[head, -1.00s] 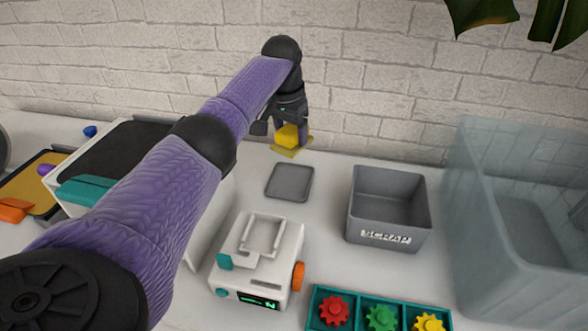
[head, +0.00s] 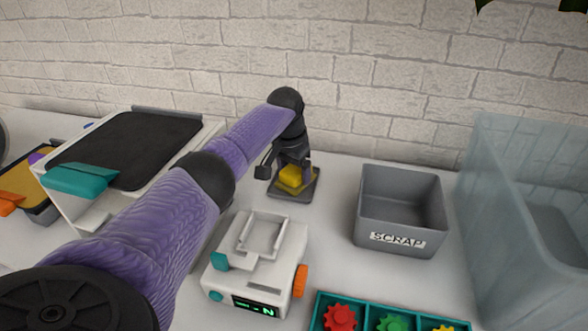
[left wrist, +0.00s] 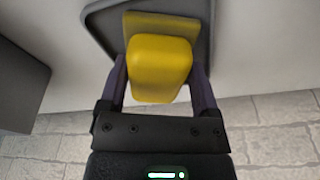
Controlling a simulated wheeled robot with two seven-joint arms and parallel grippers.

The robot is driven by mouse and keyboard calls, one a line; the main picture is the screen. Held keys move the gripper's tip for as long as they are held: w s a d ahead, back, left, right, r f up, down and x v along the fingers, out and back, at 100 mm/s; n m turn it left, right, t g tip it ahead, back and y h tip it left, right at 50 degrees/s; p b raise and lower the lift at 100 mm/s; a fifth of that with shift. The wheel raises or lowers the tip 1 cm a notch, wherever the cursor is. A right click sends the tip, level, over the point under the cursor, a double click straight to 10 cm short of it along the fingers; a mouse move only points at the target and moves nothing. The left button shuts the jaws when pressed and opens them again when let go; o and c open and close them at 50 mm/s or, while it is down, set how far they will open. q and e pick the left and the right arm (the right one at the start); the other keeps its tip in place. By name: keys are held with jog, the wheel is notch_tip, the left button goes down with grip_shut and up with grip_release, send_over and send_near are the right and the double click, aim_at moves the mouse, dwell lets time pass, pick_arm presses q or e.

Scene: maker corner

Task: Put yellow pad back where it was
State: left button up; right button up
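The yellow pad (head: 292,178) has a thick block-shaped grip on a thin flat base. It sits at or just above a dark grey square plate (head: 304,196) near the wall. I cannot tell whether its base touches the plate. My left gripper (head: 294,172) comes down over the pad. In the left wrist view, the two fingers (left wrist: 160,82) lie along both sides of the yellow block (left wrist: 160,62), shut on it. The grey plate (left wrist: 98,22) shows behind the flat base there. My right gripper is not in view.
A grey SCRAP bin (head: 398,240) stands right of the plate, with a clear tub (head: 500,200) beyond. A white device (head: 255,275) and teal gear tray (head: 365,318) are in front. A white stand with a dark top (head: 130,150) is at left.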

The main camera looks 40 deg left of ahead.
aim_at(290, 171)
pick_arm(q)
jog(key=shift+o, duration=0.7)
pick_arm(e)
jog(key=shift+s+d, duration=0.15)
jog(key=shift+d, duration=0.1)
pick_arm(q)
jog(key=shift+r, duration=0.25)
notch_tip(290, 171, up, 12)
jog(key=s+p, duration=0.1)
jog(key=p, duration=0.5)
jog(key=shift+s+d+f, duration=0.15)
jog(key=shift+s+f, duration=0.05)
jog(key=shift+s, duration=0.2)
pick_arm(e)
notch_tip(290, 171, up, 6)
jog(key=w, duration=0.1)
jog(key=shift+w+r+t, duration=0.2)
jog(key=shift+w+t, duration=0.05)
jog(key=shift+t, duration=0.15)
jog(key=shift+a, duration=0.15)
